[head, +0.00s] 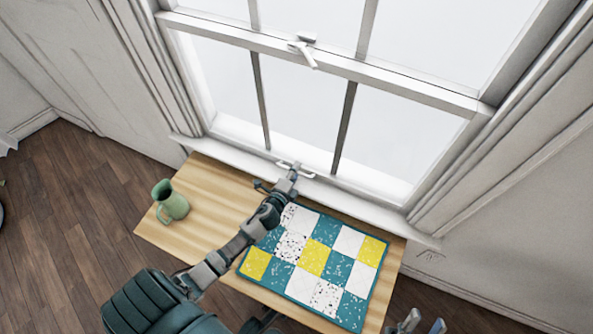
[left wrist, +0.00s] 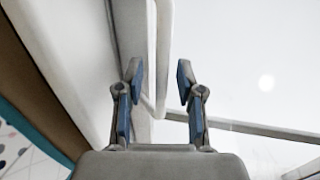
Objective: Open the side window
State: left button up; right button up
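The white side window (head: 300,100) is a sash window, and its lower sash sits down at the sill. A white handle (head: 308,174) is on the sash's bottom rail. A white latch (head: 303,50) sits on the middle rail. My left gripper (head: 292,170) is at the handle and covers part of it. In the left wrist view my left gripper (left wrist: 160,78) is open, with the white handle bar (left wrist: 161,50) showing between its fingers; contact cannot be told. My right gripper (head: 424,322) is at the bottom right edge, its fingers apart, partly cut off.
A wooden table (head: 215,195) stands under the window. A green pitcher (head: 172,203) is on its left side. A teal, yellow and white checkered quilt (head: 313,257) lies on its right part, below my left arm. Curtains (head: 495,120) hang on both sides.

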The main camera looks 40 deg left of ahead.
pick_arm(q)
jog(key=shift+a+f, duration=0.1)
jog(key=shift+a, duration=0.15)
grip_shut()
pick_arm(e)
jog(key=shift+a+y, duration=0.25)
jog(key=shift+y, duration=0.05)
